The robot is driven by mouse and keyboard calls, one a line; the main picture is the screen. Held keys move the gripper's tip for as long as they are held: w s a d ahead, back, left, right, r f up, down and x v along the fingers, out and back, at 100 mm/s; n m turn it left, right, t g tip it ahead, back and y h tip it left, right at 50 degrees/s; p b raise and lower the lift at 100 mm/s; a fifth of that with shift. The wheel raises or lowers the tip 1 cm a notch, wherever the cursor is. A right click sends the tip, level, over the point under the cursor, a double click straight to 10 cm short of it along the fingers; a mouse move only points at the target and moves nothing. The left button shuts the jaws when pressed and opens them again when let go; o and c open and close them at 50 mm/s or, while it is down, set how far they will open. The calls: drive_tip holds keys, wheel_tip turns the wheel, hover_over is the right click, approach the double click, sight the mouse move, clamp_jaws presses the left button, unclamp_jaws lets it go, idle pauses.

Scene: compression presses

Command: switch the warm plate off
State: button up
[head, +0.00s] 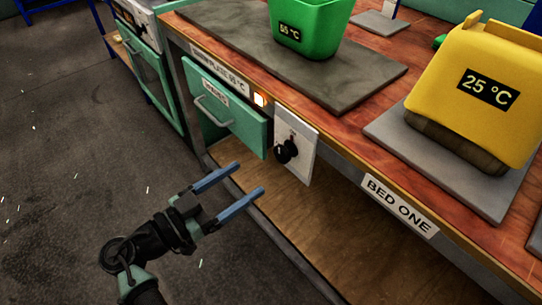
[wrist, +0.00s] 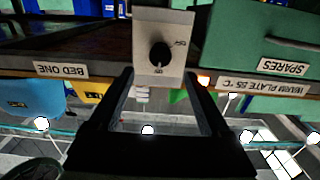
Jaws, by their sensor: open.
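The black rotary knob (head: 287,150) sits on a pale switch panel (head: 307,150) on the bench front. In the upside-down wrist view the knob (wrist: 159,55) has small marks beside it; its pointer direction is unclear. The lamp (head: 260,99) beside the WARM PLATE 55 °C label (head: 220,68) glows orange. A dark stone slab (head: 350,88) lies on the bench above. My gripper (head: 250,178) is open and empty, pointing toward the panel, apart from the knob. In the wrist view the knob appears just beyond and between the fingertips (wrist: 159,74).
A green SPARES drawer (head: 240,118) with a handle is left of the panel. A green bin (head: 305,30) reading 55 °C stands on the slab. A yellow bin (head: 475,115) reading 25 °C sits on a grey plate (head: 390,130). A wooden shelf (head: 310,235) lies below.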

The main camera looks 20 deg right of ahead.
sight(279, 157)
drive_tip(key=x, duration=0.8)
drive_tip(key=shift+w+d+b, duration=0.15)
drive_tip(key=shift+d+b, duration=0.15)
drive_tip(key=shift+b, duration=0.1)
clamp_jaws()
